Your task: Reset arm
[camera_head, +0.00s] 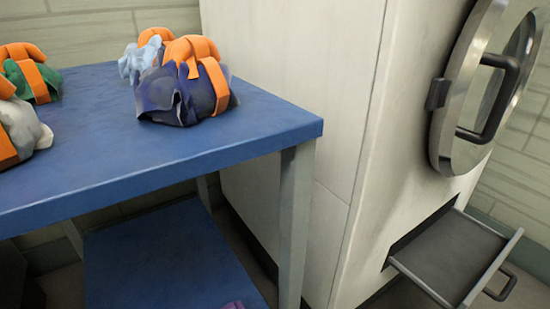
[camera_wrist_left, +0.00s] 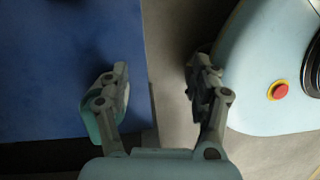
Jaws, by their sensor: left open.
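My left gripper (camera_wrist_left: 158,85) shows in the left wrist view, with its two fingers spread apart and nothing between them. A blue surface (camera_wrist_left: 60,70) lies to the left of its left finger, and grey floor shows between the fingers. Neither gripper shows in the head view. My right gripper is in neither view.
A blue table (camera_head: 130,140) holds several sling bags with orange straps, among them a dark purple one (camera_head: 168,93) and a green one (camera_head: 18,78). A blue lower shelf (camera_head: 165,255) is below. A white machine (camera_head: 290,75) has a round metal door (camera_head: 462,130) and an open drawer (camera_head: 450,255).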

